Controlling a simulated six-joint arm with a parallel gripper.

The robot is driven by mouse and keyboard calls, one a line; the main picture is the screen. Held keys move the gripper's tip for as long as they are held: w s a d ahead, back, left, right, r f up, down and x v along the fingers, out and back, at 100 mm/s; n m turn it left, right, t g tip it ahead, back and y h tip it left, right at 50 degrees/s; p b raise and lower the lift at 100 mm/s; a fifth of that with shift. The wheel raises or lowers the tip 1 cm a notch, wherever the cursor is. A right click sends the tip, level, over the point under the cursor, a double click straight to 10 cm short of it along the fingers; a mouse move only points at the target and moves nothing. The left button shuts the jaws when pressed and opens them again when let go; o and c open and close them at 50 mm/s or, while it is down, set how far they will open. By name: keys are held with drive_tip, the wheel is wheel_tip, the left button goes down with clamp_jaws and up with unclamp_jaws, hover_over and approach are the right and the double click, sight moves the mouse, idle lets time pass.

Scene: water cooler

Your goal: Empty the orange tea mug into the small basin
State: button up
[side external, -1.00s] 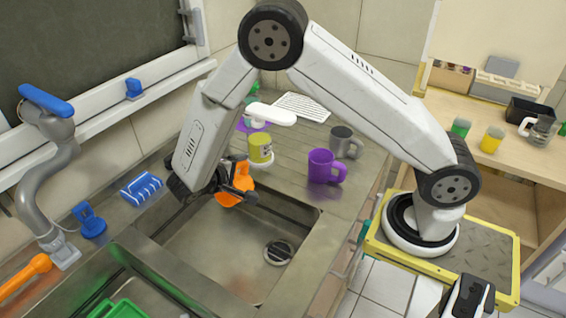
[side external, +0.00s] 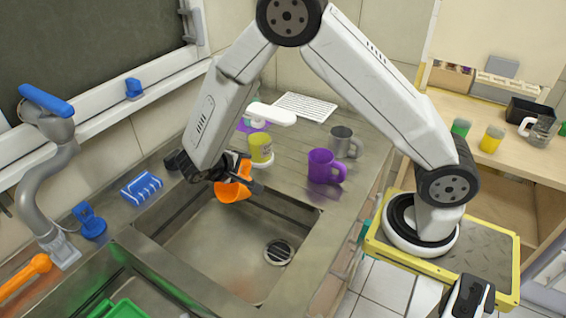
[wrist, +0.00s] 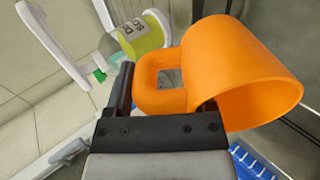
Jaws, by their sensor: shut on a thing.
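The orange mug (side external: 232,191) is in my gripper (side external: 226,176) over the back left part of the small basin (side external: 215,238). In the wrist view the orange mug (wrist: 235,75) fills the upper right, and my gripper (wrist: 165,105) is shut on its handle. The mug is tilted in the side view. Whether any tea is in it or flowing out cannot be seen. The basin is a grey steel sink with a round drain (side external: 278,252) and shows no liquid that I can make out.
A yellow-green soap bottle (side external: 260,149) with a white top stands behind the basin. A purple mug (side external: 325,167) and a grey mug (side external: 344,142) stand on the counter to the right.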

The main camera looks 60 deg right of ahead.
sight(244, 171)
drive_tip(key=shift+d, duration=0.1)
drive_tip(key=shift+d+f+y, duration=0.2)
drive_tip(key=shift+d+y, duration=0.05)
drive_tip(key=shift+y, duration=0.65)
drive_tip(key=shift+f, duration=0.1)
drive_tip(key=shift+d+f+y, duration=0.1)
drive_tip(key=shift+y, duration=0.4)
drive_tip(key=shift+d+f+y, duration=0.15)
drive_tip(key=shift+f+y, duration=0.25)
drive_tip(key=shift+y, duration=0.5)
drive_tip(key=shift+f+y, duration=0.15)
drive_tip(key=shift+y, duration=0.15)
drive_tip(key=shift+f+y, duration=0.55)
drive_tip(key=shift+y, duration=0.35)
